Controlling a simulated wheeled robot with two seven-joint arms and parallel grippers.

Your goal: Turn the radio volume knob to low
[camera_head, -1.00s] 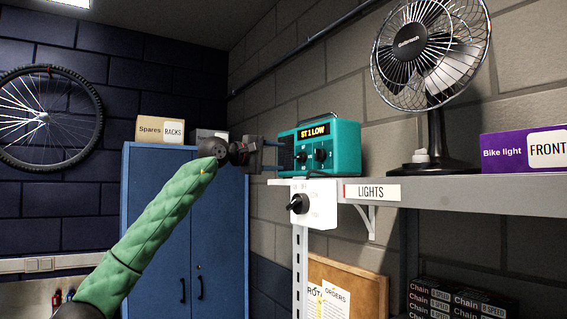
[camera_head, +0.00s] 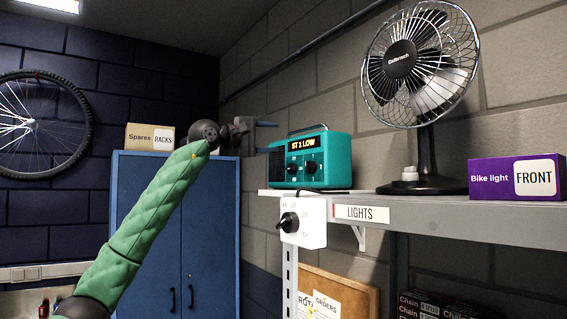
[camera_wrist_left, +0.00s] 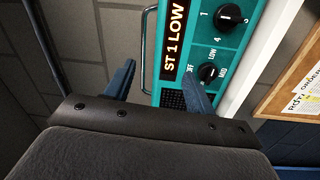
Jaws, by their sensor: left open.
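The teal radio (camera_head: 337,172) stands on the shelf, its display reading "ST 1 LOW". It has two black knobs. The volume knob (camera_wrist_left: 208,72), marked OFF, LOW and MID, shows in the left wrist view beside the station knob (camera_wrist_left: 230,17). In the head view the volume knob (camera_head: 293,171) is the left one of the pair. My left gripper (camera_head: 270,137) is open and empty, up and to the left of the radio and apart from the knobs. Its blue fingers also show in the left wrist view (camera_wrist_left: 160,82), one overlapping the speaker grille. My right gripper is out of view.
A white switch box (camera_head: 304,222) with a black knob hangs under the shelf (camera_head: 440,211), beside the LIGHTS label. A fan (camera_head: 425,90) and a purple bike light box (camera_head: 515,178) stand to the right. A blue cabinet (camera_head: 150,220) stands behind my arm.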

